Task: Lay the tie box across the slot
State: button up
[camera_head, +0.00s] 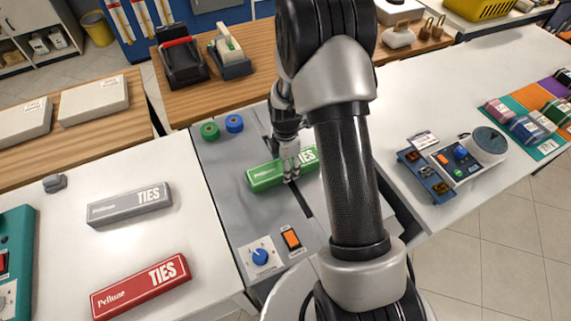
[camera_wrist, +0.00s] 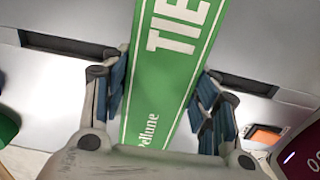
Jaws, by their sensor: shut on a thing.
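The green tie box (camera_head: 264,176), lettered TIES, is at the grey machine's top in the head view, lying across the dark slot (camera_head: 298,199). My gripper (camera_head: 289,168) is shut on the green box near its middle from above. In the wrist view the green box (camera_wrist: 170,70) runs between my two fingers (camera_wrist: 165,105), and the slot (camera_wrist: 70,45) shows on both sides of it, crosswise to the box. I cannot tell whether the box touches the surface. My arm hides part of the slot's surroundings.
A grey tie box (camera_head: 129,204) and a red tie box (camera_head: 141,287) lie on the white counter to the left. The grey panel (camera_head: 225,185) carries green and blue knobs, a blue dial (camera_head: 260,256) and an orange switch (camera_head: 291,239). A scale-like device (camera_head: 488,144) stands at right.

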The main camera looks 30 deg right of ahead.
jog(key=shift+f, duration=0.2)
jog(key=o, duration=1.1)
